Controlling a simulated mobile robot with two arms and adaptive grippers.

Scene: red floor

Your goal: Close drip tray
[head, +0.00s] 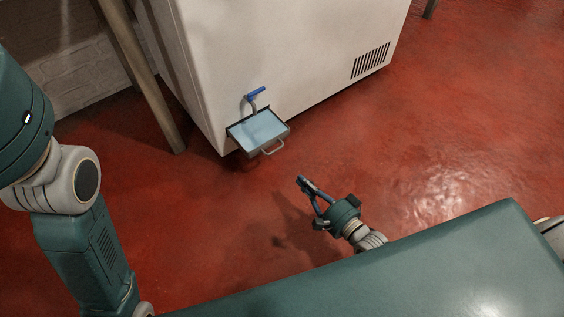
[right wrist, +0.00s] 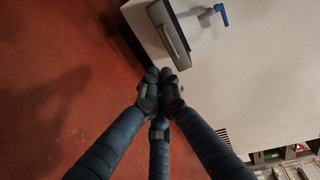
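The drip tray (head: 258,131) sticks out from the lower front of a white cabinet (head: 270,60). It is a shallow tray with a light blue inside, a dark rim and a grey handle (head: 273,147) at its front. My right gripper (head: 303,182) is low over the floor, in front of the tray and to its right, with a gap between them. In the right wrist view, its fingertips (right wrist: 163,76) are together with nothing seen between them, and the tray (right wrist: 170,35) lies just beyond them. My left arm shows at the left, but its gripper is out of view.
A tap with a blue lever (head: 256,92) is on the cabinet right above the tray. A wooden leg (head: 145,80) stands left of the cabinet, before a pale brick wall (head: 80,70). The red floor (head: 440,150) is clear to the right.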

